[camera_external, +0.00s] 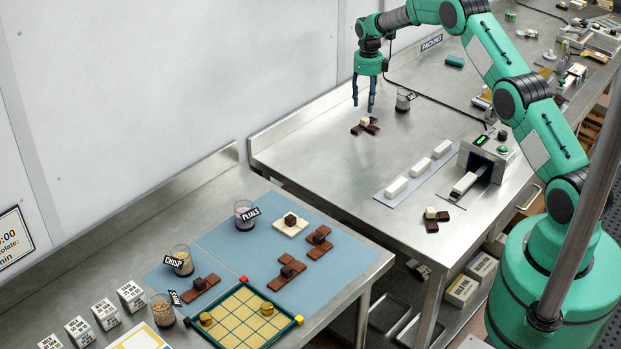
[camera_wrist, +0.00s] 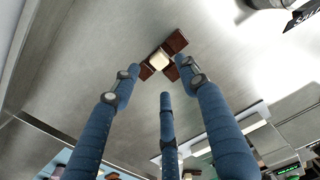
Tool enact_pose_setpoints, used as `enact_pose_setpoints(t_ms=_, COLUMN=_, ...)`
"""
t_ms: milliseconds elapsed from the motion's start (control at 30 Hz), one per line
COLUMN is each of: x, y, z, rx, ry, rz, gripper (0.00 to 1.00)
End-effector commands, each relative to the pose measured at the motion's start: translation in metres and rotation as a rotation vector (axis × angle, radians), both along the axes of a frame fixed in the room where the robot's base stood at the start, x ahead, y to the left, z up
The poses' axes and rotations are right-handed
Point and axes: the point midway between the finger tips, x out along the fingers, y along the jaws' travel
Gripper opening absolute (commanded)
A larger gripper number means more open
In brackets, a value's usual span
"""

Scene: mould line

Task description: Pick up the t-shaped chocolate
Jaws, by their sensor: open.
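A dark brown chocolate (camera_external: 373,129) of several joined blocks, topped by a white cube, lies on the steel table. In the wrist view this chocolate (camera_wrist: 175,42) is partly hidden by my fingertips and looks roughly T-shaped, though its full outline cannot be told. My gripper (camera_external: 363,106) hangs above it, pointing down, with clear space between the blue fingers and the chocolate. In the wrist view my gripper (camera_wrist: 160,78) is open and empty, its fingers spread. A similar dark chocolate (camera_external: 431,226) with a white cube lies nearer the front of the table.
A small labelled cup (camera_external: 403,102) stands right of the chocolate. A strip with several white bars (camera_external: 396,187) and a grey machine (camera_external: 487,153) are to the right. More chocolates lie on the blue mat (camera_external: 222,235) of the nearer table. The steel around the chocolate is mostly bare.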

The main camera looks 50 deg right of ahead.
Motion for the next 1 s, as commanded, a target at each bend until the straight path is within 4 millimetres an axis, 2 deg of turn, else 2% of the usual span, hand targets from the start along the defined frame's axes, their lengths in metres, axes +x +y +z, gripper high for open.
enact_pose_setpoints(t_ms=100, x=0.0, y=0.0, z=-0.008, rx=0.0, ry=0.001, rz=0.0, gripper=0.44)
enact_pose_setpoints(t_ms=633, x=-0.001, y=0.0, z=-0.015, rx=0.001, ry=0.002, rz=0.0, gripper=0.44)
enact_pose_setpoints(t_ms=1000, x=-0.002, y=0.001, z=-0.05, rx=0.0, ry=0.001, rz=0.0, gripper=0.44)
